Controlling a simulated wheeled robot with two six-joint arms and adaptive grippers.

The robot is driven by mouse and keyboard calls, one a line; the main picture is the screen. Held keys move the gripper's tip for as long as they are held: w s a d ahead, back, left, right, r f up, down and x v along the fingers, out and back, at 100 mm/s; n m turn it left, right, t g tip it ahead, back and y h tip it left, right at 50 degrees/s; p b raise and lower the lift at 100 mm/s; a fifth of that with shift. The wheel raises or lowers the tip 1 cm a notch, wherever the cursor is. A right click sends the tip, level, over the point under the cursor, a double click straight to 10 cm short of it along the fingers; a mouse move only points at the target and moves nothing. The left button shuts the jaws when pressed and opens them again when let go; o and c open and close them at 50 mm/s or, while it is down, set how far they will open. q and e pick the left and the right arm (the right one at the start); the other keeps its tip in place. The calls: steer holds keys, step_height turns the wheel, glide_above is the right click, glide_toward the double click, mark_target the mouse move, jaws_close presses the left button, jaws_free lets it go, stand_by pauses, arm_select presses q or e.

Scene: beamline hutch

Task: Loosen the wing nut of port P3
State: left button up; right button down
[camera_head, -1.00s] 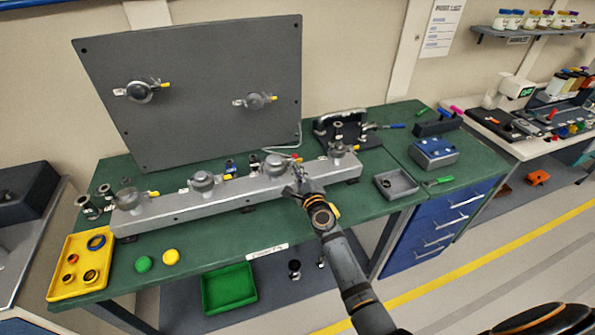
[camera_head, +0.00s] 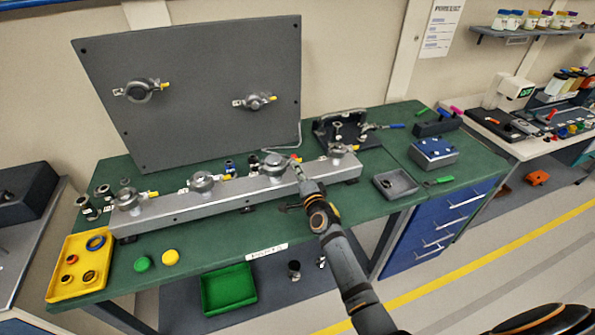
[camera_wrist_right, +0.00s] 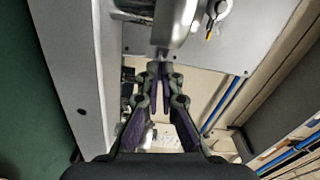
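A long grey manifold (camera_head: 245,191) lies on the green bench in the head view, with a row of round clamped ports. I cannot read the port labels. The third port from the left (camera_head: 274,163) has a metal cap and clamp; I take it for P3. My right gripper (camera_head: 297,169) is just right of this port. In the right wrist view, its fingers (camera_wrist_right: 160,69) come close together at a shiny metal part (camera_wrist_right: 172,28). The wing nut is too small or hidden to make out, and I cannot tell whether the fingers hold it. My left gripper is not in view.
A grey upright panel (camera_head: 200,70) with two ports stands behind the manifold. A yellow tray (camera_head: 58,284) with rings sits at the left, a small grey tray (camera_head: 396,186) at the right. Green and yellow discs lie in front of the manifold.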

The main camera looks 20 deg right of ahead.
steer(key=shift+a+r+n+b, duration=0.1)
steer(key=shift+n+b, duration=0.85)
steer(key=shift+n, duration=2.7)
steer(key=shift+a+r+n+b, duration=0.1)
steer(key=shift+n+b, duration=0.85)
steer(key=shift+n, duration=2.7)
steer(key=c, duration=1.8)
jaws_free()
steer(key=shift+c, duration=0.2)
steer(key=shift+s+f, duration=0.1)
steer(key=s, duration=1.1)
steer(key=shift+s+d, duration=0.15)
steer(key=shift+s, duration=0.25)
